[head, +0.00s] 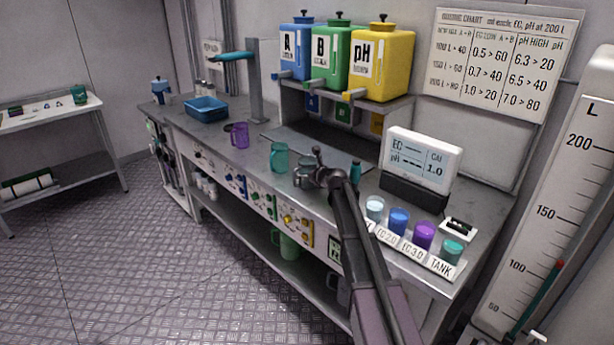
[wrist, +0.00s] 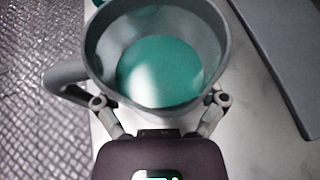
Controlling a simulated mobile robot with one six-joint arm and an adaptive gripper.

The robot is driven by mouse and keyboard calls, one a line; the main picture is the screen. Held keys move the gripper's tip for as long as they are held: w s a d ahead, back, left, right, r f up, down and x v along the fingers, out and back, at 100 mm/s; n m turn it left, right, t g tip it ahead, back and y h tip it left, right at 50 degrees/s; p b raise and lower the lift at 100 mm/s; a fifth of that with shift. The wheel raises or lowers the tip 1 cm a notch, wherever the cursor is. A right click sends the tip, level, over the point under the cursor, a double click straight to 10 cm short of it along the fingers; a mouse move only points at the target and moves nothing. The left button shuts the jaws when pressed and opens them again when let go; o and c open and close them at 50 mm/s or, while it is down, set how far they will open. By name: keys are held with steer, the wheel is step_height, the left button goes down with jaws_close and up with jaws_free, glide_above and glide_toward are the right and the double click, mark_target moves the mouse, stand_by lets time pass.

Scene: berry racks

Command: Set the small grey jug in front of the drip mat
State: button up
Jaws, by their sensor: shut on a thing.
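The small grey jug (head: 302,176) is at the bench's front edge, in front of the drip mat (head: 333,150). In the wrist view the jug (wrist: 213,45) fills the top middle, with teal liquid inside and its handle to the left. My gripper (head: 314,176) is shut on the jug; its two fingers (wrist: 158,103) press on either side of the jug's near wall. A corner of the mat (wrist: 285,50) shows at the right of the wrist view, apart from the jug. I cannot tell whether the jug's base touches the bench.
A teal jug (head: 279,158) stands close left of the grey jug, and a purple jug (head: 240,136) is farther left. A meter (head: 422,160) and several small cups, one of them blue (head: 398,221), stand to the right. Blue, green and yellow canisters (head: 384,62) sit on the shelf behind.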

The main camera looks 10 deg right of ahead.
steer(key=shift+f, duration=0.15)
steer(key=o, duration=1)
steer(key=shift+r, duration=0.2)
steer(key=shift+s+d+r, duration=0.1)
steer(key=shift+s, duration=0.1)
steer(key=p+v, duration=0.4)
steer(key=v, duration=0.7)
steer(key=shift+s+p, duration=0.2)
steer(key=shift+p, duration=0.1)
steer(key=shift+d, duration=0.1)
